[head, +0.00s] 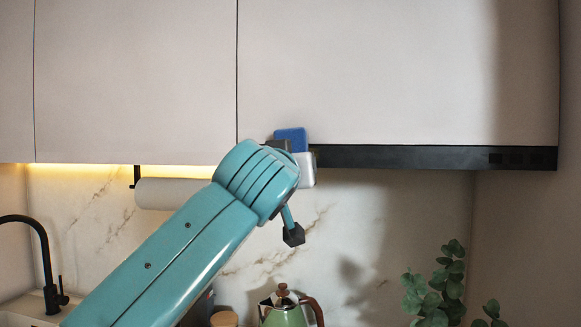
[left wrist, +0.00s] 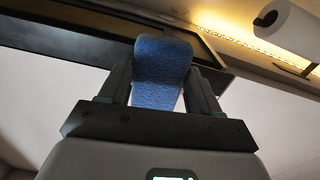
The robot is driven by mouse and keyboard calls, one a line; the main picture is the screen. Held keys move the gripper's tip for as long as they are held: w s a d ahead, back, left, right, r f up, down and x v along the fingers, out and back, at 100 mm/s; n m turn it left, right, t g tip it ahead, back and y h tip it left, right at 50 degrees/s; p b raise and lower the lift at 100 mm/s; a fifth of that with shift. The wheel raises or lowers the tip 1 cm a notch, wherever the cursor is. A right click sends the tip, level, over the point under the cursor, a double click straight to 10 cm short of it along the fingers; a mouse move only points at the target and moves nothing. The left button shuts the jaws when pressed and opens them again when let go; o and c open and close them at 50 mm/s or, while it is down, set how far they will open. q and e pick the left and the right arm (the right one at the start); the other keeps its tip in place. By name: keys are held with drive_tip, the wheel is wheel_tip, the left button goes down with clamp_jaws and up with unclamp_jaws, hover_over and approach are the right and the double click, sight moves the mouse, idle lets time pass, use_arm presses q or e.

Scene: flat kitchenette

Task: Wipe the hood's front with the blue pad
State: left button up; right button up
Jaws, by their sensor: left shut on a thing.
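The hood's front (head: 400,157) is a dark strip along the bottom of the white cabinets in the head view. It also shows as a dark band in the left wrist view (left wrist: 60,47). The blue pad (head: 291,138) shows at the left end of the strip, just above my left gripper. My left gripper (left wrist: 160,88) is shut on the blue pad (left wrist: 161,70), with a finger on each side of it. In the head view my arm hides the strip's left end. I cannot tell whether the pad touches the hood. My right gripper is in neither view.
A paper towel roll (head: 170,193) hangs under the cabinet left of the hood. A green kettle (head: 285,312), a leafy plant (head: 436,290) and a black faucet (head: 45,255) stand below. The space before the strip's right part is clear.

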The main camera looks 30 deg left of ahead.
use_arm(q)
drive_tip(key=shift+p+x, duration=0.45)
drive_tip(key=shift+x, duration=0.45)
drive_tip(key=shift+d, duration=0.1)
idle(1.2)
